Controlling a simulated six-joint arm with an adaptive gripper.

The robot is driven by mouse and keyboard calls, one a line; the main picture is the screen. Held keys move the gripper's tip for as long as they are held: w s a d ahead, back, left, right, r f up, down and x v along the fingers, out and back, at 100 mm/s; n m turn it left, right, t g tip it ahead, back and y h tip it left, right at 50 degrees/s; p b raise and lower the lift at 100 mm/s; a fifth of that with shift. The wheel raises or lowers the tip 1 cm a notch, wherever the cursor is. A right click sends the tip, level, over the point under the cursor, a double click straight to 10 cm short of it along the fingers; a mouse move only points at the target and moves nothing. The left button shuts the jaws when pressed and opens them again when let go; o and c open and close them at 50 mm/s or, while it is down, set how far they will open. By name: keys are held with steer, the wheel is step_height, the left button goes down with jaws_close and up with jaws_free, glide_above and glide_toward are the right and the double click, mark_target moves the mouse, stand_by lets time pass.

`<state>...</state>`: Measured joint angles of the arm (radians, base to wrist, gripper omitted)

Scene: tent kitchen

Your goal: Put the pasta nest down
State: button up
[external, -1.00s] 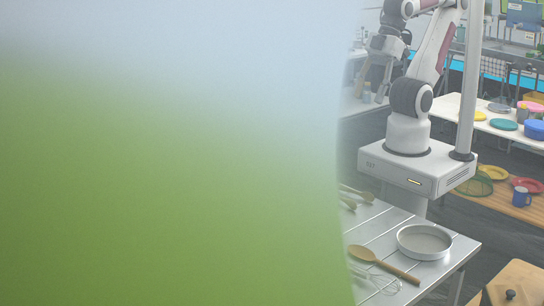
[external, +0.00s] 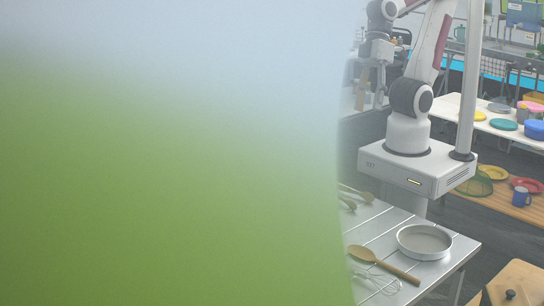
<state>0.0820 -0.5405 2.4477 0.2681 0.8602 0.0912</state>
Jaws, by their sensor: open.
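My gripper (external: 370,96) is small in the external view, at the top, just right of the large blurred shape. It points down with its fingers apart, over or in front of a pale counter at the back. I cannot make out a pasta nest in this view. The far side of the fingers and most of the surface to their left are hidden.
A large blurred green and pale shape (external: 170,160) blocks the left of the view. The front slatted table holds a round metal pan (external: 425,240), a wooden spoon (external: 380,262) and a whisk (external: 378,283). Colourful dishes stand on tables at the right.

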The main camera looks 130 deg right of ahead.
steer(key=w+a+f+m+y, duration=0.2)
steer(key=w+f+m+y, duration=0.1)
steer(key=w+m, duration=0.5)
steer(key=m+t, duration=0.3)
steer(key=m, duration=1.6)
glide_toward(252, 210)
steer(key=shift+a+f+h, duration=0.4)
steer(key=shift+a+f, duration=0.2)
steer(key=shift+f, duration=0.15)
steer(key=shift+w, duration=0.1)
steer(key=shift+x, duration=1.25)
steer(key=shift+w+a, duration=0.1)
steer(key=shift+w+r+x, duration=0.1)
steer(key=shift+w+x, duration=0.05)
steer(key=shift+x, duration=1.1)
steer(key=shift+w+r+x, duration=0.1)
steer(key=shift+w+x, duration=0.05)
steer(key=shift+x, duration=1.1)
